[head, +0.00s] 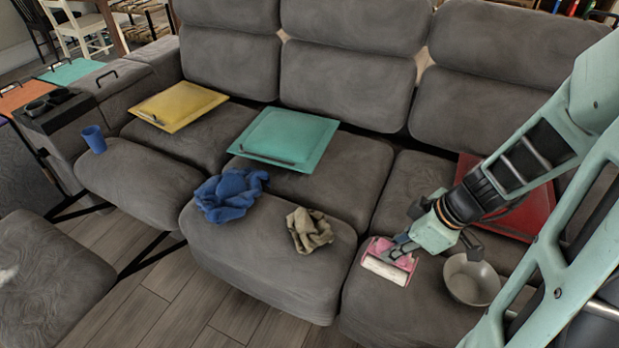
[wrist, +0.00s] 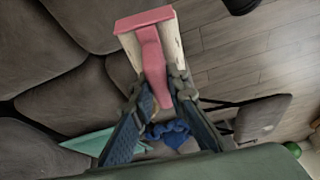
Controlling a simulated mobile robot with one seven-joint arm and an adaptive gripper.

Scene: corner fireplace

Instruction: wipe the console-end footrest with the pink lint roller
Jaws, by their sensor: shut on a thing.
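The pink lint roller (head: 388,264) has a white roll and a pink frame. My gripper (head: 408,243) is shut on it, over the right-hand footrest (head: 365,305); whether the roll touches the cushion I cannot tell. In the wrist view the roller's pink handle (wrist: 153,62) lies between the fingers of my gripper (wrist: 158,98). The footrest at the console end (head: 140,185) is the grey cushion at the left of the sofa. It looks bare on top and lies well left of my gripper. A black console (head: 55,115) stands behind its left end.
A grey bowl (head: 471,280) stands close right of the roller. A brown cloth (head: 309,230) and a blue cloth (head: 230,194) lie on the middle footrest. A blue cup (head: 93,138) stands by the console. Yellow (head: 177,105), teal (head: 285,138) and red (head: 505,215) panels lie on the seats.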

